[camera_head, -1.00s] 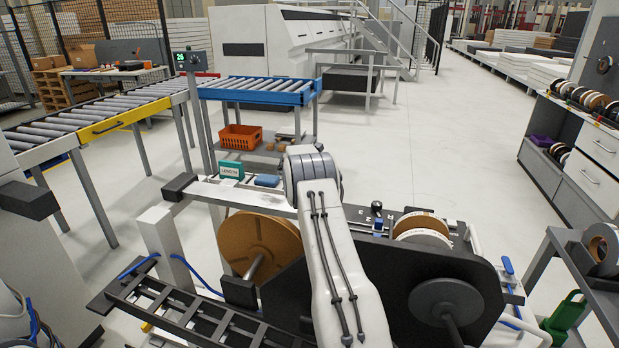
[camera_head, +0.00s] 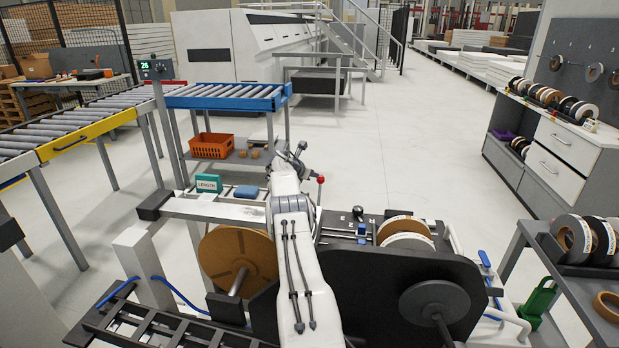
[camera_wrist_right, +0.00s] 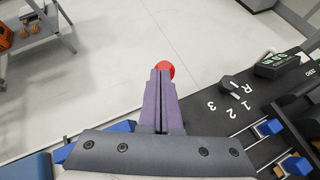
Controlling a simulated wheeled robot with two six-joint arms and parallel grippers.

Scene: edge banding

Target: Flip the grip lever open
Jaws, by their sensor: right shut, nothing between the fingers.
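The lever with a red ball knob (camera_head: 320,180) stands upright at the left end of the dark machine panel, just right of my right wrist. My right gripper (camera_head: 300,148) is at the far end of my arm, up and left of the knob. In the right wrist view, the purple fingers (camera_wrist_right: 160,72) are shut together and empty. The red knob (camera_wrist_right: 167,69) shows just beyond their tips, partly hidden by them. I cannot tell whether they touch. The lever's shaft is hidden in the wrist view. My left gripper is not in view.
The dark panel has a selector knob (camera_wrist_right: 228,83) marked R, 1, 2, 3 and blue slide clamps (camera_wrist_right: 269,128). A brown tape reel (camera_head: 237,255) and rolls (camera_head: 403,230) sit on the machine. A teal box (camera_head: 208,183) lies left of my arm. Floor beyond is clear.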

